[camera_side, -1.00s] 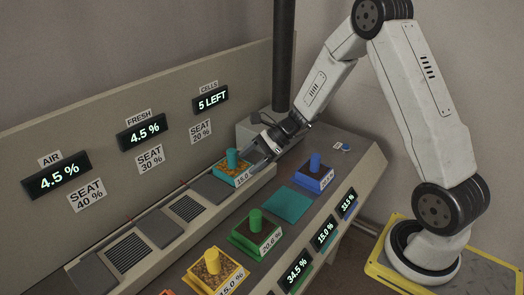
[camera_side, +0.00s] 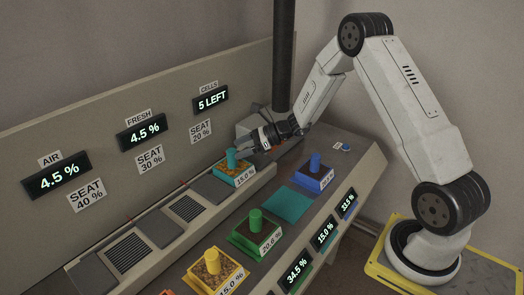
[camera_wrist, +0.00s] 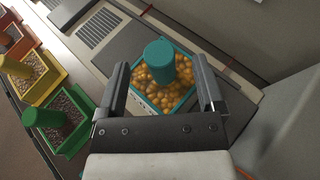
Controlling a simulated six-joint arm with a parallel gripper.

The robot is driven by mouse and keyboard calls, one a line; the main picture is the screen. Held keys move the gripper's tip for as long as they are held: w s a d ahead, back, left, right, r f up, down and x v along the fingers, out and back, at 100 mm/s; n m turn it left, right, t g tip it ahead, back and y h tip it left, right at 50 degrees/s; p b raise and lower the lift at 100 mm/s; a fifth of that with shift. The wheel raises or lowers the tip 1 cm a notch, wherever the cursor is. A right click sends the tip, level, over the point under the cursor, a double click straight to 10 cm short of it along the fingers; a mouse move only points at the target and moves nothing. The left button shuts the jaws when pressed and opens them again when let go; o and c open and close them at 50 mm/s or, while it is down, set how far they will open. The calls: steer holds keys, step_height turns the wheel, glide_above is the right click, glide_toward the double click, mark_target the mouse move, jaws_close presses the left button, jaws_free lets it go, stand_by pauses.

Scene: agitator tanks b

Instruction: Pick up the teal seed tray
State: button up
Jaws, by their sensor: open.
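The teal seed tray (camera_side: 238,179) holds orange-yellow seeds and has a teal cylindrical post standing in its middle. It sits upright on the raised ledge below the back panel, with a 15.0 label on its front. In the wrist view the tray (camera_wrist: 188,104) lies between and beyond my fingers, its post (camera_wrist: 160,60) rising toward the camera. My gripper (camera_side: 252,149) is open and just behind and right of the post in the side view. In the wrist view my gripper (camera_wrist: 161,88) has a finger on each side of the tray, with no clear contact visible.
A blue tray (camera_side: 313,180), a green tray (camera_side: 257,236) and a yellow tray (camera_side: 215,271) stand on the lower counter. A bare teal square (camera_side: 287,204) lies between blue and green. Grey plates and vents (camera_side: 187,208) line the ledge. A dark vertical column (camera_side: 284,55) stands behind.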

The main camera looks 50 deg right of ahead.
mark_target(227, 167)
steer(key=shift+x, duration=2.65)
steer(key=shift+f, duration=0.1)
jaws_close()
